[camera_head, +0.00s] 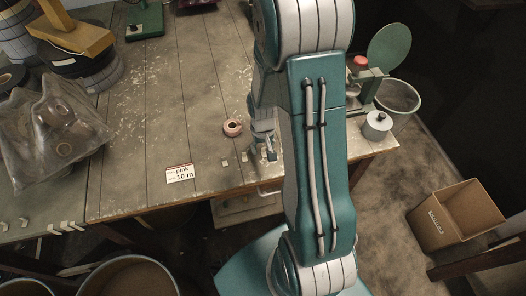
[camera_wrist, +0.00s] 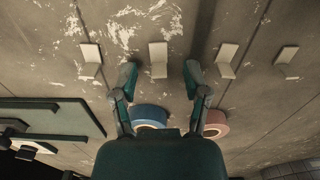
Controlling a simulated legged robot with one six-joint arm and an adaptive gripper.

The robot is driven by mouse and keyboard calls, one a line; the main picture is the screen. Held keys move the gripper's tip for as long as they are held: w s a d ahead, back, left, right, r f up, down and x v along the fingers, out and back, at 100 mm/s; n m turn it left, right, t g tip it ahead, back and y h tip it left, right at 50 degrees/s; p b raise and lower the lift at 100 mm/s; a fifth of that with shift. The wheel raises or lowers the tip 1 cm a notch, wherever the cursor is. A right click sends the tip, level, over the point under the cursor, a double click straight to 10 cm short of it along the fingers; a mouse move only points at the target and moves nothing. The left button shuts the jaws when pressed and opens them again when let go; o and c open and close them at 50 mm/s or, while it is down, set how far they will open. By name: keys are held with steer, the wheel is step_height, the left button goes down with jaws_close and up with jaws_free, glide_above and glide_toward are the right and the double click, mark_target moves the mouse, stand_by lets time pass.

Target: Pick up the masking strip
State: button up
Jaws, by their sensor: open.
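Several short pale strips, each bent up at one end, lie in a row on the worn table; they look like masking strips. In the wrist view one pale strip (camera_wrist: 158,54) lies ahead of the gap between my fingertips, its lower end near that gap. Another strip (camera_wrist: 90,56) is to its left and one (camera_wrist: 227,56) to its right. My gripper (camera_wrist: 160,77) is open with nothing held. In the head view my gripper (camera_head: 267,148) is low at the table's front edge, and a pale strip (camera_head: 226,162) lies to its left.
A pink tape roll (camera_head: 232,128) sits on the table (camera_head: 180,110); a blue roll (camera_wrist: 150,115) shows partly behind my gripper. A "pink 10 m" card (camera_head: 180,173) lies left. A clear plastic bag (camera_head: 50,125) and spools fill the far left. An open cardboard box (camera_head: 440,228) stands on the floor.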

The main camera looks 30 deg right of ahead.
mark_target(263, 148)
steer(key=shift+d+f, duration=0.1)
steer(key=shift+d, duration=0.1)
steer(key=shift+a, duration=0.25)
steer(key=c, duration=0.8)
steer(key=shift+o, duration=0.2)
steer(key=shift+d, duration=0.1)
jaws_close()
steer(key=shift+r, duration=0.55)
step_height(263, 148, up, 2)
steer(key=shift+r, duration=0.25)
steer(key=s+d+r, duration=0.3)
steer(key=s+r, duration=0.6)
steer(key=s, duration=0.4)
steer(key=shift+s+d+r, duration=0.15)
steer(key=shift+s+r, duration=0.1)
steer(key=shift+s, duration=0.1)
